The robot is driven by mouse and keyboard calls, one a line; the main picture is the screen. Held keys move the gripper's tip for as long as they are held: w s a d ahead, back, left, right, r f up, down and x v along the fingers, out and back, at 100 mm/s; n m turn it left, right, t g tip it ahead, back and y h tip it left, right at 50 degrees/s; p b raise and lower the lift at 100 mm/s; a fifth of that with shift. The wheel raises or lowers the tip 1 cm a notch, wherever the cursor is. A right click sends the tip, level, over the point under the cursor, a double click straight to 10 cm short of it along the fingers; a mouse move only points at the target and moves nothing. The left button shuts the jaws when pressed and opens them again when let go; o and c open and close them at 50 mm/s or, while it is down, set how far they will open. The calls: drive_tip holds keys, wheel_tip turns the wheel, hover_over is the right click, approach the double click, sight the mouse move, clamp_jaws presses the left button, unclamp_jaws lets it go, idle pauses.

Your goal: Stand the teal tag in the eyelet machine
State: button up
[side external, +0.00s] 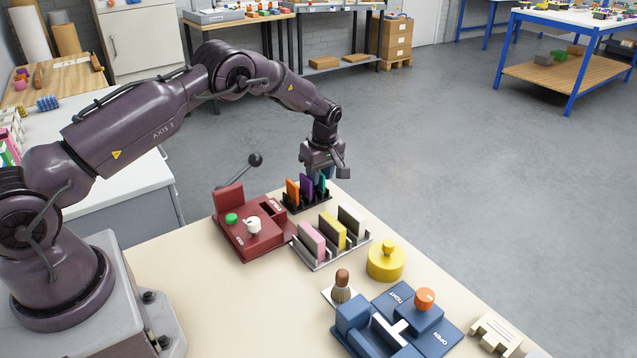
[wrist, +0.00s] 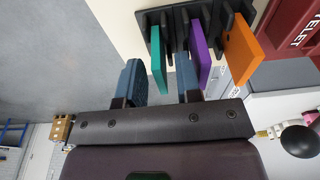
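The teal tag (side external: 321,182) stands in a black rack (side external: 306,203) near the table's far edge, beside a purple tag (side external: 306,188) and an orange tag (side external: 292,188). My gripper (side external: 322,170) is over the teal tag. In the wrist view my gripper (wrist: 158,72) is open, with a blue finger on each side of the teal tag (wrist: 157,58). A gap shows on both sides, and one finger is between the teal and purple tags. The red eyelet machine (side external: 238,238) stands left of the rack, with a black-knobbed lever raised, a green button and a white knob.
A grey rack (side external: 322,262) with pink, yellow and white pieces stands in front of the black rack. A yellow round weight (side external: 386,262), a brown-handled tool (side external: 342,285) and a blue fixture (side external: 395,325) are nearer. Bare table lies left of the blue fixture.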

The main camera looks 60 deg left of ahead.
clamp_jaws()
drive_tip(key=shift+r, duration=3.75)
drive_tip(key=shift+w+r, duration=0.1)
drive_tip(key=shift+r, duration=0.1)
drive_tip(key=s+d+f, duration=0.1)
drive_tip(key=s+d, duration=0.1)
drive_tip(key=s, duration=1.4)
drive_tip(key=shift+w+a+f, duration=0.1)
drive_tip(key=shift+w+f, duration=0.05)
drive_tip(key=shift+f, duration=1.2)
drive_tip(key=shift+w+a+f, duration=0.1)
drive_tip(key=shift+f, duration=1.25)
